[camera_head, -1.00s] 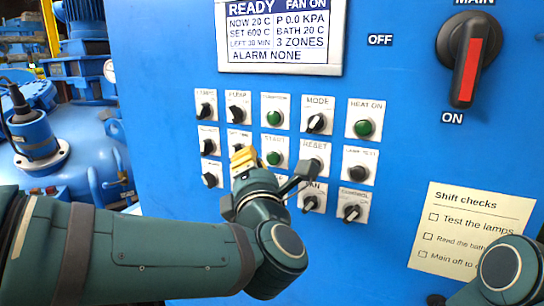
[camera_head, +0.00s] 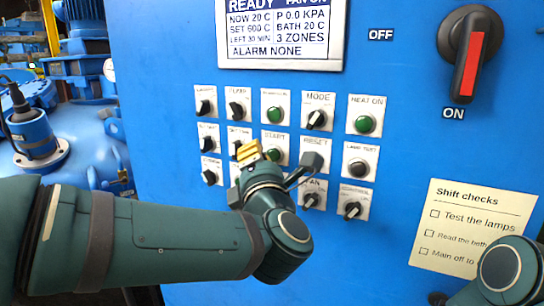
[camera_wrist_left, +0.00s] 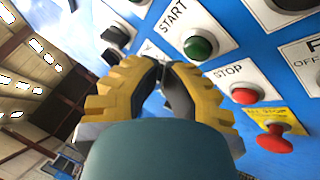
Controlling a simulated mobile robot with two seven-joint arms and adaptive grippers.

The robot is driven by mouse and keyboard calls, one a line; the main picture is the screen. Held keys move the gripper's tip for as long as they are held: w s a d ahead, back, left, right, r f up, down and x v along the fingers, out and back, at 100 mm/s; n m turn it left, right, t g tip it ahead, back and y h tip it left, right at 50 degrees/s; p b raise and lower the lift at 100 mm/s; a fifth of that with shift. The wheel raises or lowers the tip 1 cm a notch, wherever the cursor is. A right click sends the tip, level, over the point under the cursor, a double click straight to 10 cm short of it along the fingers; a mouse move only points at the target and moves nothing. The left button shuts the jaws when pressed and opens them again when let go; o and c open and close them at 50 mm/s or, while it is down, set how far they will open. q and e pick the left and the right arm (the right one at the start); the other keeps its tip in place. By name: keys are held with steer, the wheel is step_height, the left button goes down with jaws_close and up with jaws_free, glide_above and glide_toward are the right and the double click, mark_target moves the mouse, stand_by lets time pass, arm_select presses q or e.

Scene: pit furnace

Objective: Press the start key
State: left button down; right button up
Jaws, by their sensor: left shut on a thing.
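The start key (camera_head: 275,156) is a round green button on a white plate marked START, in the middle row of the blue panel. In the left wrist view the green start key (camera_wrist_left: 198,47) shows just beyond and to the right of the fingertips. My left gripper (camera_head: 249,151) has yellow ribbed fingers and is just left of the start key, partly over its plate. In the left wrist view my left gripper's fingertips (camera_wrist_left: 162,62) are closed together. My right gripper is not in view.
A red stop key (camera_wrist_left: 245,95) and a red mushroom button (camera_wrist_left: 274,139) are right of my fingers in the wrist view. Black knobs stand around the start key, including one (camera_head: 237,147) at its left. A main switch (camera_head: 468,62) is at upper right.

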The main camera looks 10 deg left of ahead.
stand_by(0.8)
arm_select(q)
steer(key=shift+w+d+b, duration=0.1)
steer(key=shift+w+b, duration=0.35)
steer(key=shift+w+d, duration=0.15)
steer(key=shift+w, duration=0.15)
stand_by(0.7)
steer(key=shift+s+b, duration=0.1)
steer(key=shift+b, duration=0.2)
steer(key=shift+s+a+b, duration=0.25)
steer(key=shift+s+b, duration=0.25)
steer(key=shift+s, duration=0.15)
